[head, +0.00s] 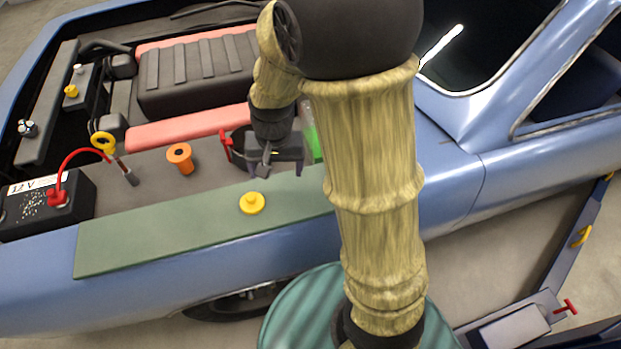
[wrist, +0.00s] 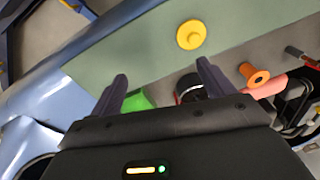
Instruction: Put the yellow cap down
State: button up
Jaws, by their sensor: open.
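The yellow cap (head: 252,203) lies on the green mat (head: 150,243) along the car's fender, with its knob up. In the wrist view the cap (wrist: 191,35) rests on the mat (wrist: 130,52), ahead of the fingertips and apart from them. My gripper (head: 275,168) is open and empty, above and behind the cap in the head view. It also shows at the bottom of the wrist view (wrist: 162,73), with its two fingers spread.
An orange funnel-like part (head: 180,157), a yellow-ringed dipstick (head: 104,142) and a black battery (head: 40,205) with a red cable stand left of my gripper. A green object (head: 314,142) and a red-handled item (head: 225,144) are close by. The mat's left part is clear.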

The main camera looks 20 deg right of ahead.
jog(key=s+d+r+n+t, duration=0.1)
jog(key=s+d+r+n, duration=0.1)
jog(key=s+d, duration=0.4)
jog(key=shift+s+d+n+t, duration=0.25)
jog(key=shift+s+n, duration=0.25)
jog(key=shift+s, duration=0.55)
